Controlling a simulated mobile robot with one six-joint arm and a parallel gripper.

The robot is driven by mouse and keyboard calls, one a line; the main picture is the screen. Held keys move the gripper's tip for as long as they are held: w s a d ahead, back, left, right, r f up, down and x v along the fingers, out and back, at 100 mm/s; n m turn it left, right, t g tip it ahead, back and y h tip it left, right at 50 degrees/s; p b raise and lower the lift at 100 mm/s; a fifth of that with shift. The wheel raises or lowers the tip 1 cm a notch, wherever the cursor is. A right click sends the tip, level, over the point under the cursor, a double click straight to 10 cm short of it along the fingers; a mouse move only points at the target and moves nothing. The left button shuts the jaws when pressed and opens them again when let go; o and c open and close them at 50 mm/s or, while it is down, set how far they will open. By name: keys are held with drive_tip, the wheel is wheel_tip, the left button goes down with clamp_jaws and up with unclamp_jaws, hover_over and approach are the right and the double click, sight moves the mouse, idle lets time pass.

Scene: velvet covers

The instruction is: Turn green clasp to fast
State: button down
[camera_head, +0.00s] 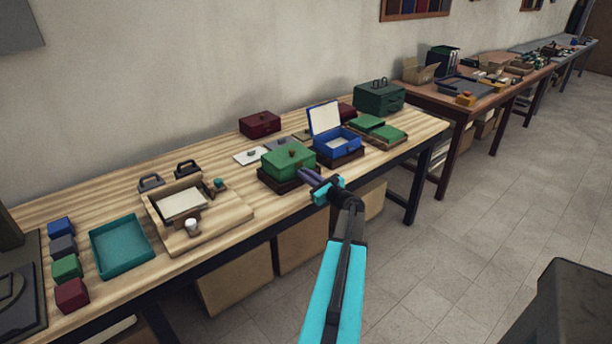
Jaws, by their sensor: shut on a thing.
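The green box (287,160) sits shut on a dark stand near the front edge of the wooden table. My gripper (309,176) reaches in from the front right and is shut at the front right of this box. The green clasp is hidden behind the jaws and too small to make out, so its turn cannot be told. The jaws' place at the box front fits a hold on the clasp.
A blue box (338,143) with its white-lined lid raised stands just right of the green box. A teal tray (121,246) lies at left.

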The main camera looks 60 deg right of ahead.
drive_tip(key=shift+m+p, duration=0.4)
drive_tip(key=shift+m, duration=0.3)
drive_tip(key=c, duration=1.8)
unclamp_jaws()
drive_tip(key=b+v, duration=0.3)
drive_tip(key=v, duration=1.1)
